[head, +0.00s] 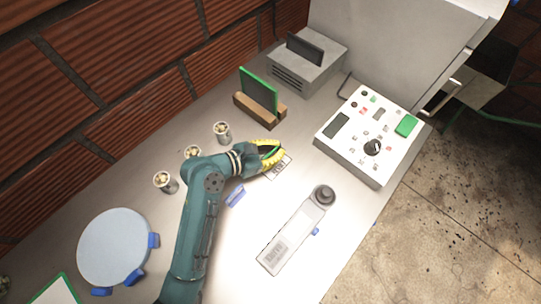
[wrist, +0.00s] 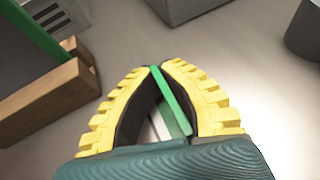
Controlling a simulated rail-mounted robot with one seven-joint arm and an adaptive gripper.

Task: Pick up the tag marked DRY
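My gripper (head: 268,155), with yellow ribbed fingers, is low over the metal table in the head view. In the wrist view my gripper (wrist: 160,68) has its fingertips drawn together on a thin green-edged tag (wrist: 172,100). The tag stands edge-on between the fingers, with a pale strip beside the green. Its marking cannot be read, so I cannot tell whether it says DRY. In the head view a sliver of green shows between the fingers. A white label with dark print (head: 279,167) lies flat on the table just beside the fingertips, partly hidden.
A wooden stand (head: 246,108) holds a green-edged dark panel (head: 258,90) behind my gripper. A white control box (head: 349,160) stands right, a grey slotted box (head: 293,77) behind. Several small metal cups (head: 222,133) stand left. A long device (head: 290,240) lies in front; a blue piece (head: 235,195) lies nearby.

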